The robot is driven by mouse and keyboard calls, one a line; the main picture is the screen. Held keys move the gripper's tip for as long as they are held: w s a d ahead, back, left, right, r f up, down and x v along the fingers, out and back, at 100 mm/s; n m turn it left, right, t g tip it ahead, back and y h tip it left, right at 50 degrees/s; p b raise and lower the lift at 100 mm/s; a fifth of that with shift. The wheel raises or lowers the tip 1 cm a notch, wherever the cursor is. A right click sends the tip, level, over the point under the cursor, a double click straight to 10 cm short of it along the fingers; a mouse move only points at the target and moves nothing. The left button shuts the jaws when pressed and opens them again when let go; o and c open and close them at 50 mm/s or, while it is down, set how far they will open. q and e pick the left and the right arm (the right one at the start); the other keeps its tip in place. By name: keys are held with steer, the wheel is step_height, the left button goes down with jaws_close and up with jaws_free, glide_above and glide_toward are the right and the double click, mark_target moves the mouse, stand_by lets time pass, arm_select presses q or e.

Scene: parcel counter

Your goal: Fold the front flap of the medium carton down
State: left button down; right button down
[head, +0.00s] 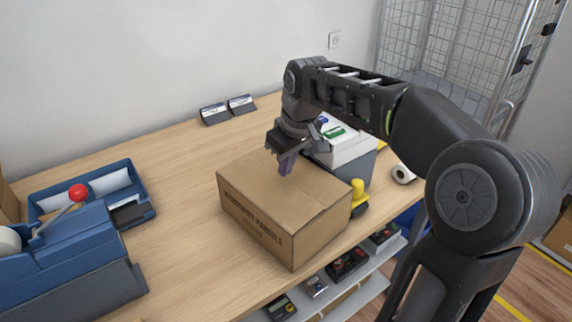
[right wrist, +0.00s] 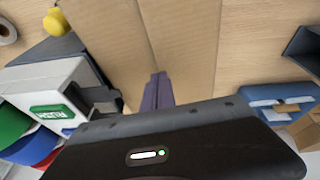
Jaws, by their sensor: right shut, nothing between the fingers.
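The medium brown carton (head: 262,222) stands on the wooden counter, with dark printing on its long side. Its top looks flat, with the flaps lying down and a seam across it; no flap stands up in the head view. The carton top (right wrist: 185,40) also fills the middle of the right wrist view. My right gripper (head: 287,164) points down at the far part of the carton top, its purple fingers shut and empty. The fingertips (right wrist: 158,82) are at or just above the cardboard by the seam; I cannot tell if they touch. My left gripper is not in view.
A white and grey machine with a green label (head: 340,140) stands close behind the carton. A yellow-handled tool (head: 358,195) is at its right. Counter between dispenser and carton is clear. A wire cage (head: 450,45) stands beyond.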

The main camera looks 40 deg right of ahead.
step_height(320, 180, up, 4)
steer(key=p, duration=0.3)
steer(key=shift+a+p, duration=0.1)
steer(key=shift+p, duration=0.25)
steer(key=b+v, duration=0.1)
steer(key=v, duration=0.9)
steer(key=shift+d, duration=0.45)
steer(key=shift+w+a+f, duration=0.55)
steer(key=shift+a+f, duration=0.1)
steer(key=shift+f, duration=0.2)
steer(key=shift+f, duration=0.1)
